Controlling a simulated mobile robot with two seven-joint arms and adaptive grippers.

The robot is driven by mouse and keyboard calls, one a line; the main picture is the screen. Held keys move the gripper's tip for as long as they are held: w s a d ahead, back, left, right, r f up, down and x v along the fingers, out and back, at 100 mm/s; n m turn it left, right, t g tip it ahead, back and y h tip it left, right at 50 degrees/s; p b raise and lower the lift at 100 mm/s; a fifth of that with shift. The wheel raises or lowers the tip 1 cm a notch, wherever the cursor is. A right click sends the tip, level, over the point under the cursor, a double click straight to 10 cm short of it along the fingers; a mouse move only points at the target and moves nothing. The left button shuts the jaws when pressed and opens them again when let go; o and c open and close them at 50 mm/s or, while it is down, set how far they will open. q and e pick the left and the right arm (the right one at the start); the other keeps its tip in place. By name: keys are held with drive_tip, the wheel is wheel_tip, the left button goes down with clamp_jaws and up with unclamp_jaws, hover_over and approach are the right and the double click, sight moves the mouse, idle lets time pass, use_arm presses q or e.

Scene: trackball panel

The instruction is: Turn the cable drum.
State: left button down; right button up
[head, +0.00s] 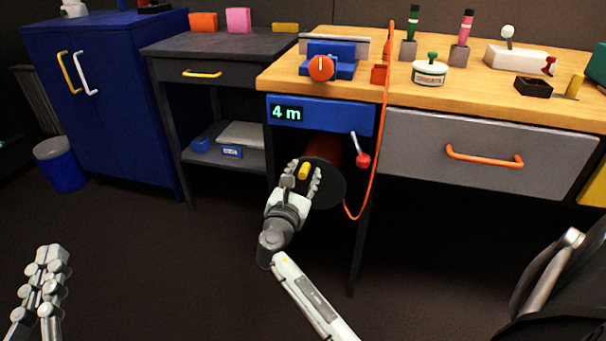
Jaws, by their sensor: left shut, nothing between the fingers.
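The cable drum (328,187) hangs under the blue panel of the wooden workbench, its dark round face towards me. A yellow crank knob (304,171) stands out from that face. My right gripper (305,174) is at the drum, its fingers apart on either side of the knob. I cannot tell whether they touch it. An orange cable (376,150) loops from the drum's right side up over the bench edge. A display (287,113) above reads "4 m". My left gripper (48,268) is shut and empty at the lower left, far from the drum.
A red-knobbed lever (362,160) hangs just right of the drum. A blue device with an orange knob (321,67) sits on the workbench (455,98). A grey drawer (485,155) is to the right, a chair (560,280) at lower right.

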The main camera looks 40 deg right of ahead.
drive_tip(key=shift+c, duration=0.4)
clamp_jaws()
